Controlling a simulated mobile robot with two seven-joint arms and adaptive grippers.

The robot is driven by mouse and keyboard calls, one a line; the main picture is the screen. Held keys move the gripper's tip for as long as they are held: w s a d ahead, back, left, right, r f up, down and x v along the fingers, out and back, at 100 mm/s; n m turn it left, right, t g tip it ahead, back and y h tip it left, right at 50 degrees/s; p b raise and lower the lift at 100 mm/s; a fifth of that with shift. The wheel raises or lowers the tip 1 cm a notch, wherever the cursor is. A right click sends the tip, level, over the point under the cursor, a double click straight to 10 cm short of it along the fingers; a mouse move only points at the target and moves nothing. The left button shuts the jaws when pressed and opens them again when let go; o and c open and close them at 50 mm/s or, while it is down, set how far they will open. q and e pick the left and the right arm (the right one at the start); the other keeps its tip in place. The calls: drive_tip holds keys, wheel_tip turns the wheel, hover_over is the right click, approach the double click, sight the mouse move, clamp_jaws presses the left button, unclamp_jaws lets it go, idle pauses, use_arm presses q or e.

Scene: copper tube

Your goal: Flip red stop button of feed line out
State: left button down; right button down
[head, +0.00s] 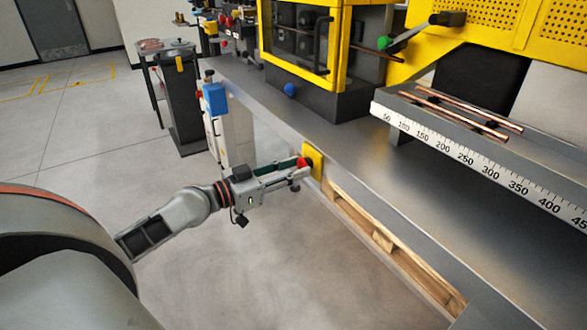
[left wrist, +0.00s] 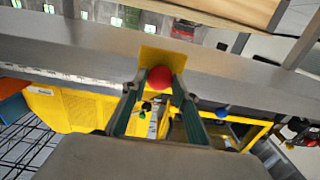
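The red stop button (head: 302,162) sits on a yellow plate (head: 314,161) on the front edge of the grey machine table. My left gripper (head: 297,172) reaches it from the left, its fingertips right at the button. In the left wrist view the red button (left wrist: 160,78) lies between the two fingertips (left wrist: 161,82), in front of the yellow plate (left wrist: 165,58). The fingers stand apart, one on each side of the button; whether they touch it is hard to tell. My right gripper is not in view.
The table edge (head: 375,210) runs past the gripper, with a wooden pallet (head: 385,235) below it. A blue box (head: 215,98) stands left of the button. The yellow machine (head: 300,65) and copper tubes (head: 455,108) are farther back. The floor left is open.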

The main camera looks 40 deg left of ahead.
use_arm(q)
drive_tip(key=shift+s+a+b, duration=0.15)
drive_tip(key=shift+s+b, duration=0.3)
drive_tip(key=shift+s, duration=0.05)
drive_tip(key=c, duration=1.6)
unclamp_jaws()
drive_tip(key=shift+s+a, duration=0.1)
drive_tip(key=shift+s, duration=0.05)
drive_tip(key=shift+v, duration=5.95)
